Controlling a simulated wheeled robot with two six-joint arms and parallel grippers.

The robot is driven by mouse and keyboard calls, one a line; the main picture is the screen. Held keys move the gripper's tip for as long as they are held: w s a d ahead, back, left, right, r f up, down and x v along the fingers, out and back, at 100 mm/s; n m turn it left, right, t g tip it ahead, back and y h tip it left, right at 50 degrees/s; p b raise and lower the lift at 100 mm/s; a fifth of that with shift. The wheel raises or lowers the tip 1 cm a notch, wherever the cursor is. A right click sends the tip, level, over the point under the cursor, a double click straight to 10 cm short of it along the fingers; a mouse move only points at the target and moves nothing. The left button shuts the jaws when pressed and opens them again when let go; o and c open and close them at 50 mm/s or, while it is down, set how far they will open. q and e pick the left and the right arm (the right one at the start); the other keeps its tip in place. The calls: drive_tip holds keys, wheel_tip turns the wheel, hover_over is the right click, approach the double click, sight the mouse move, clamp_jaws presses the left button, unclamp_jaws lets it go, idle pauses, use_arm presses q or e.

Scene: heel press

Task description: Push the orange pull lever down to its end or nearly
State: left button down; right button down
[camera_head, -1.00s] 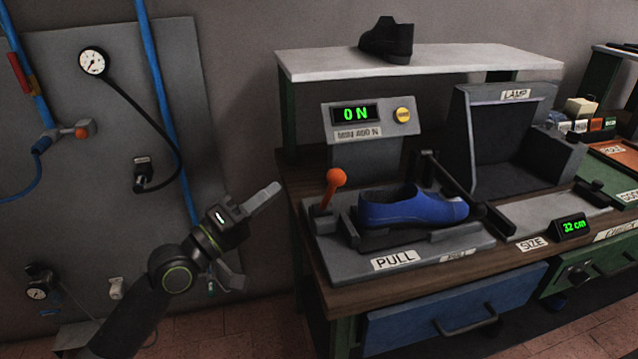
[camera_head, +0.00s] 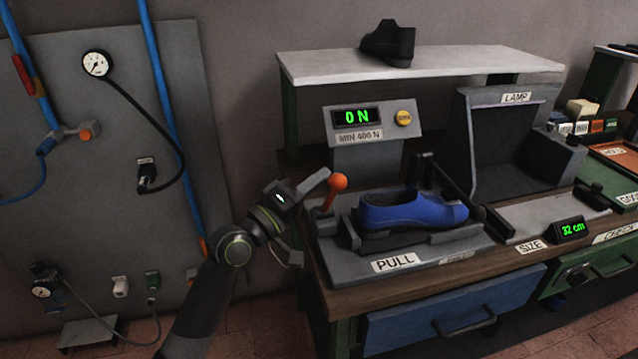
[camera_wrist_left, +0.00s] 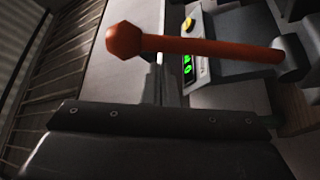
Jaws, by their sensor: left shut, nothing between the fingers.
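The orange pull lever (camera_head: 337,182) stands up, slightly tilted, at the left of the grey press base behind the PULL label (camera_head: 394,263). In the left wrist view the lever (camera_wrist_left: 205,47) runs across the upper part, with its knob to the left. My left gripper (camera_head: 322,178) is shut and empty. Its tip is just left of the lever knob in the head view; I cannot tell whether they touch. The gripper's dark edge (camera_wrist_left: 160,119) crosses the wrist view below the lever. A blue shoe (camera_head: 413,210) lies on the press. The display (camera_head: 357,117) reads 0 N.
The bench shelf (camera_head: 420,66) holds a black shoe (camera_head: 389,42) above the display. A grey lamp box (camera_head: 515,130) stands to the right of the press. A wall panel with a gauge (camera_head: 96,65) and hoses is at the left. The space above the lever knob looks clear.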

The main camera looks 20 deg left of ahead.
use_arm(q)
drive_tip(key=shift+s+d+f, duration=0.35)
drive_tip(key=shift+s+d, duration=0.05)
